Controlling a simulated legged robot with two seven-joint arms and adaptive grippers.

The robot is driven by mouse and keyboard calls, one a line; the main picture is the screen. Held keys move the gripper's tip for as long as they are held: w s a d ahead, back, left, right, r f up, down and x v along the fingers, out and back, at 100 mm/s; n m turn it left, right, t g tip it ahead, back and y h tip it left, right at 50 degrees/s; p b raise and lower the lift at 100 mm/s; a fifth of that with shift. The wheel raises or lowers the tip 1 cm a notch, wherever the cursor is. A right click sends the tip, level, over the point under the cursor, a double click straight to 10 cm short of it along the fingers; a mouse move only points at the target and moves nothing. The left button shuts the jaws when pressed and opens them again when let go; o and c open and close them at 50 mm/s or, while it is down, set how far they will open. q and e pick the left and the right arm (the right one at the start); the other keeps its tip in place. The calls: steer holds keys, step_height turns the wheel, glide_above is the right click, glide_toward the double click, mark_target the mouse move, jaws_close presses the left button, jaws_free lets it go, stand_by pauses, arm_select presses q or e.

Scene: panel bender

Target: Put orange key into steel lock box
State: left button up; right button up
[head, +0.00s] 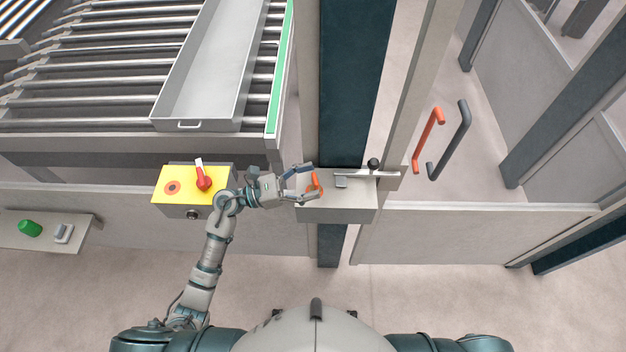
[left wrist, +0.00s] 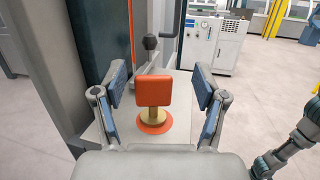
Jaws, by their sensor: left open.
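The orange key (head: 317,182) has a square orange head and a brass stem. In the left wrist view the key (left wrist: 153,92) stands upright, its stem meeting an orange round collar (left wrist: 153,123) on the steel lock box's top. The grey steel lock box (head: 337,208) is mounted on the dark post, at the centre of the head view. My left gripper (head: 314,182) is open, with its blue-padded fingers on either side of the key head. Gaps show between pads and key in the left wrist view. My right gripper is not in view.
A metal latch bar with a black knob (head: 373,164) lies at the lock box's right. A yellow switch box (head: 173,187) with a red rotary handle (head: 203,178) stands left of my gripper. Orange (head: 428,140) and dark (head: 450,140) door handles are farther right. A roller conveyor (head: 80,80) is behind.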

arm_select(q)
steer(key=shift+a+f, duration=0.4)
steer(key=shift+a, duration=0.2)
steer(key=shift+s+a+f, duration=0.1)
steer(key=shift+s+a, duration=0.35)
steer(key=shift+a, duration=0.2)
steer(key=shift+s+a+f, duration=0.1)
steer(key=shift+s+a, duration=0.35)
steer(key=shift+a, duration=0.15)
steer(key=v, duration=0.5)
steer(key=shift+r, duration=0.25)
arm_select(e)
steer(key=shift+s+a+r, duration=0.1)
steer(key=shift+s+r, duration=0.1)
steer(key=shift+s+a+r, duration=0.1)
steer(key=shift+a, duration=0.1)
arm_select(q)
steer(key=shift+d+r, duration=0.1)
steer(key=shift+r, duration=0.05)
